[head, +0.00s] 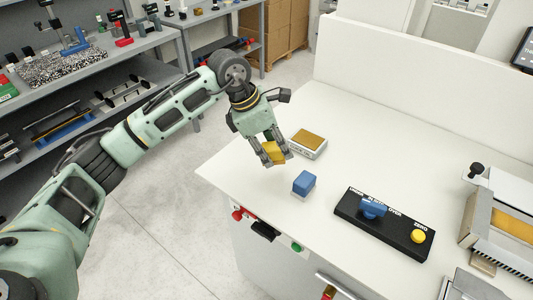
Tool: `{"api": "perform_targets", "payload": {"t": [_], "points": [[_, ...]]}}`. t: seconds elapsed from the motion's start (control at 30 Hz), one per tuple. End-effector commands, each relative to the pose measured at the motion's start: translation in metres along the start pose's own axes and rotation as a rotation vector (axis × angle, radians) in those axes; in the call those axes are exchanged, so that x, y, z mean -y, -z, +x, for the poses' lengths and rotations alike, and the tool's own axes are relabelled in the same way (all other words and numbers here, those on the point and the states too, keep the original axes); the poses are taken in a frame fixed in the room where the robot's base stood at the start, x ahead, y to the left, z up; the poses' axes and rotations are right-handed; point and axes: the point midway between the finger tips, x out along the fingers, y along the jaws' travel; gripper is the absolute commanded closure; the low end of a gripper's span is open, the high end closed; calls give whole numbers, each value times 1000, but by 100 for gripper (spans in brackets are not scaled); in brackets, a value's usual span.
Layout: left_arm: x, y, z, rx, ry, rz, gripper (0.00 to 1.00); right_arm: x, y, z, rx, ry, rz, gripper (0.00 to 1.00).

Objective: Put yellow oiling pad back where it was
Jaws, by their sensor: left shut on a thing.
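My left gripper (275,158) is shut on the yellow oiling pad (272,152), a small yellow block, near the left edge of the white table. From this view I cannot tell whether the pad touches the tabletop. Just behind and to the right of the gripper lies a low white tray (308,151) with a brownish-yellow top. A blue block with a white base (304,183) stands on the table to the right and in front of the gripper. My right gripper is not in view.
A black control panel (383,224) with a blue switch and a yellow button (418,236) lies on the table at right. A metal fixture (503,222) stands at the far right. The white tabletop (375,130) behind is clear. Shelves with tools (80,60) stand at left.

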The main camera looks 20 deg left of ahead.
Motion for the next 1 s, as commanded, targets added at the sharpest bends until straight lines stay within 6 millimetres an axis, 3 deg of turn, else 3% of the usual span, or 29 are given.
{"api": "perform_targets", "payload": {"t": [0.27, 0.5, 0.9, 0.93, 1.0], "points": [[-15, 21, 9, 1, 3, 0, 93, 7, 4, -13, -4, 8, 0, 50], [-15, 33, 39, 1, 3, 1, 93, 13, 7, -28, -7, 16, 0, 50], [-16, 36, 47, 1, 1, 3, 93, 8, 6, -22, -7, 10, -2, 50], [-16, 36, 46, 1, 1, 3, 67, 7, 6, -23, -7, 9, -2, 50], [-16, 36, 46, 1, 1, 3, 60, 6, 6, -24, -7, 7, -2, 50]]}}
